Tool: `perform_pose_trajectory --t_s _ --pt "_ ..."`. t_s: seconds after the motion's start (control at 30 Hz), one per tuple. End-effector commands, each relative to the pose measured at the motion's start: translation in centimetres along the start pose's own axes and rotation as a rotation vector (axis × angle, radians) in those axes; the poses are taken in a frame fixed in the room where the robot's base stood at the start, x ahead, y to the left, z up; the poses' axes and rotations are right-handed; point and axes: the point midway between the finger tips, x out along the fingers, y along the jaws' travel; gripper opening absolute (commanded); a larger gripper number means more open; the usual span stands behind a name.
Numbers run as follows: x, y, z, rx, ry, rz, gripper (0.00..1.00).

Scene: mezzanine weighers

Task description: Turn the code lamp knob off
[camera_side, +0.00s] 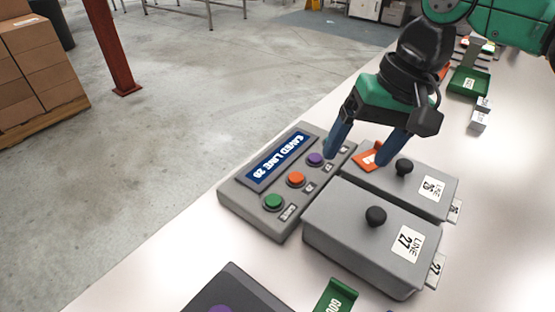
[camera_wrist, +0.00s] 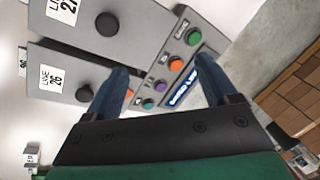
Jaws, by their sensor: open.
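No knob labelled as a code lamp is readable in either view. Two grey boxes with black round knobs stand side by side: the LINE 27 knob (camera_side: 376,216) is nearer the side camera, and the LINE 26 knob (camera_side: 404,167) is farther. In the wrist view the LINE 27 knob (camera_wrist: 107,25) and LINE 26 knob (camera_wrist: 84,93) also show. My gripper (camera_side: 357,158) is open and empty, its blue fingers above the far end of the button panel and the LINE 26 box. The right finger is close to the LINE 26 knob; contact cannot be told.
The grey button panel (camera_side: 228,190) has a blue SAVED LINE display (camera_side: 280,158) and green, orange and purple buttons. A dark box (camera_side: 230,280) and green tag (camera_side: 336,298) are in front.

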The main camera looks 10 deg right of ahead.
Motion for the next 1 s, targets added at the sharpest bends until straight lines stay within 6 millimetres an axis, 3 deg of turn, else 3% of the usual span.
perform_pose_trajectory --t_s 0.03,0.2,0.4,0.6,1.0 --pt "1.0 -2.4 0.5 -0.004 -0.057 0.007 0.80" --pt "4.8 -9.2 3.9 0.018 -0.248 0.072 0.80" --pt "8.9 -14.0 9.1 0.029 -0.400 0.186 0.80" --pt "10.7 -15.4 11.7 0.035 -0.454 0.247 0.80" --pt "14.7 -14.4 13.8 0.036 -0.456 0.250 0.80"
